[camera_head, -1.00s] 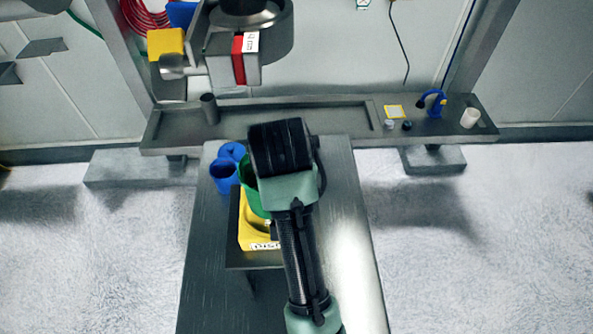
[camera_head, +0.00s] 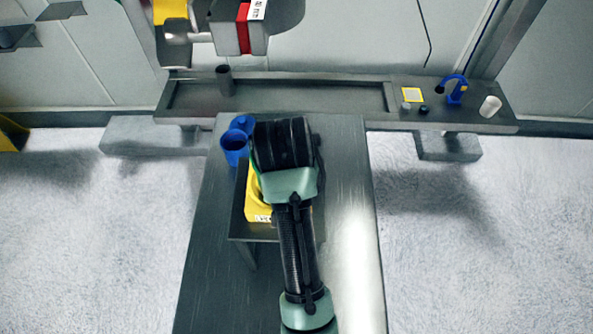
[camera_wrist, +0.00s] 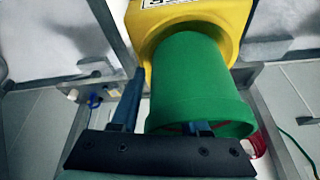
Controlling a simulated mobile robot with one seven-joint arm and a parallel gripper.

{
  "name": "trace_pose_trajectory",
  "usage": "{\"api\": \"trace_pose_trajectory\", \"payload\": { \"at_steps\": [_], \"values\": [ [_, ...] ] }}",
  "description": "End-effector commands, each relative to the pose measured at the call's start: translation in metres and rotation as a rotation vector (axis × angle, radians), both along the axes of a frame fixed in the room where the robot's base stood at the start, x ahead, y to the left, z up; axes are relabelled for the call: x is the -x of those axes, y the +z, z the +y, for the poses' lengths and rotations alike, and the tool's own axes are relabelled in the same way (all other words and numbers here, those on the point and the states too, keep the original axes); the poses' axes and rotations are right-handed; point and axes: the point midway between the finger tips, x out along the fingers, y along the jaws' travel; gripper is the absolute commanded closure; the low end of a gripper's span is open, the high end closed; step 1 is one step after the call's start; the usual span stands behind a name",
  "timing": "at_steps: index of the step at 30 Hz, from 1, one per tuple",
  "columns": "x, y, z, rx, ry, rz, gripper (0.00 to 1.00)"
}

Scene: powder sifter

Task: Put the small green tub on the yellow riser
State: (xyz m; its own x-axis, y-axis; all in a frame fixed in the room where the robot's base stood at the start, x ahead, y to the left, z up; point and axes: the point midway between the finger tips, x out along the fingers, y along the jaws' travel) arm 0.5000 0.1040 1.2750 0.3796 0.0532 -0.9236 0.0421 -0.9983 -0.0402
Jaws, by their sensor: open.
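The small green tub (camera_wrist: 187,75) fills the middle of the wrist view, its open mouth toward my gripper and its far end against the yellow riser (camera_wrist: 200,18). I cannot tell whether its base is fully seated there. My gripper (camera_wrist: 168,97) is open. One finger is outside the tub at the left; the other is at the tub's mouth and seems to reach inside it, so the wall appears to lie between them.
Blue tubs (camera_head: 234,146) stand close beside the riser on the dark table (camera_head: 345,215). A long grey bench (camera_head: 330,117) behind holds a dark cylinder (camera_head: 224,80), a blue clamp-like item (camera_head: 455,90) and a white cup (camera_head: 490,106). A grey machine with a red band (camera_head: 243,28) hangs above.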

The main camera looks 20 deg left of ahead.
Motion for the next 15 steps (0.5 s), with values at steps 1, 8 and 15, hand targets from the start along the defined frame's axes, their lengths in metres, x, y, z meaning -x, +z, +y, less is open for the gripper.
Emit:
{"api": "trace_pose_trajectory", "payload": {
  "at_steps": [1, 8, 15],
  "values": [
    [0.000, 0.000, 0.000, 0.000, 0.000, 0.000, 0.55],
    [0.006, 0.016, 0.000, -0.001, 0.003, -0.006, 0.55],
    [0.017, 0.056, -0.003, -0.003, -0.002, -0.012, 0.55]
  ]
}}
